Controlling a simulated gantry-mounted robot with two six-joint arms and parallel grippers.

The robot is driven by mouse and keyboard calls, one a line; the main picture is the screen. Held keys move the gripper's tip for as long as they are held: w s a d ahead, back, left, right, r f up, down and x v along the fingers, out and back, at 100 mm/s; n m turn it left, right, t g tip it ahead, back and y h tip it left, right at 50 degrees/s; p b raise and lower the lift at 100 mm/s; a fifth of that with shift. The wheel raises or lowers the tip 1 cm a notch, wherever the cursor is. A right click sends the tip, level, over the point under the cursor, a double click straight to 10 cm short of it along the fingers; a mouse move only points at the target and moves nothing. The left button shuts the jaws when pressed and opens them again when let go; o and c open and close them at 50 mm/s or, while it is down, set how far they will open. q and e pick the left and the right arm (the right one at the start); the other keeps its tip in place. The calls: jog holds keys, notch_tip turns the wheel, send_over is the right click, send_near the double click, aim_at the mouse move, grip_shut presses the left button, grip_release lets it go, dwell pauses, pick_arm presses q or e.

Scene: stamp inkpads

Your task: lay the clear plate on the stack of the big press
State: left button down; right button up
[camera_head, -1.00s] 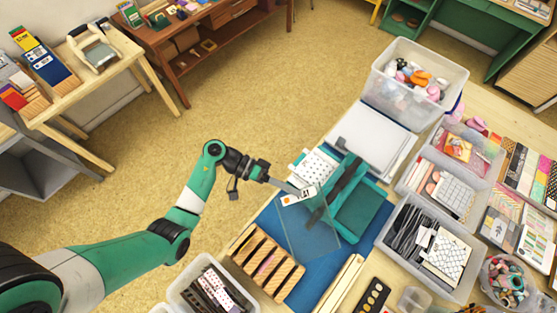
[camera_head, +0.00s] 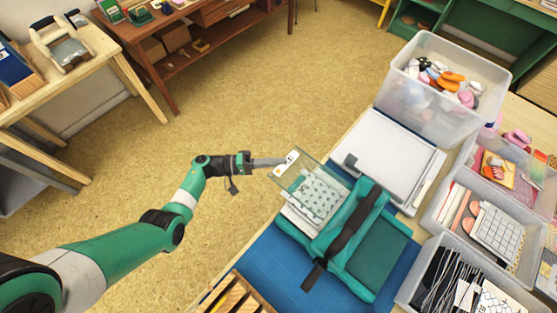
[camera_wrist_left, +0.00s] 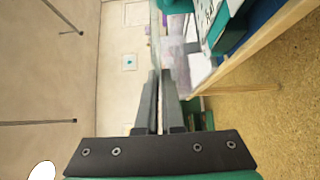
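The clear plate (camera_head: 287,180), see-through with a white label at its corner, is held out level-looking over the patterned stack (camera_head: 322,192). The dotted top sheet shows through it; I cannot tell whether they touch. My left gripper (camera_head: 284,161) is shut on the plate's labelled corner. In the left wrist view the plate (camera_wrist_left: 155,35) shows nearly edge-on, between the fingertips (camera_wrist_left: 159,75). The big press (camera_head: 380,255) is teal with a black strap (camera_head: 350,225) over its bar; the stack lies at its left side. My right gripper is in neither view.
A blue mat (camera_head: 270,265) lies under the press. A white board (camera_head: 390,150) and a clear bin of stamps (camera_head: 440,90) stand behind. Trays (camera_head: 500,225) line the right side. A slotted wooden rack (camera_head: 230,296) is at the front. Left of the table edge is open floor.

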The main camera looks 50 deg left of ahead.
pick_arm(q)
jog(key=shift+s+d+f, duration=0.1)
jog(key=shift+s+f, duration=0.1)
jog(key=shift+f, duration=0.55)
jog(key=shift+d+f, duration=0.1)
jog(key=shift+f, duration=0.1)
dwell(0.3)
jog(key=shift+w+d+f+b, duration=0.15)
jog(key=shift+d+f+b, duration=0.6)
jog(key=shift+d+f, duration=0.45)
jog(key=shift+a+f, duration=0.15)
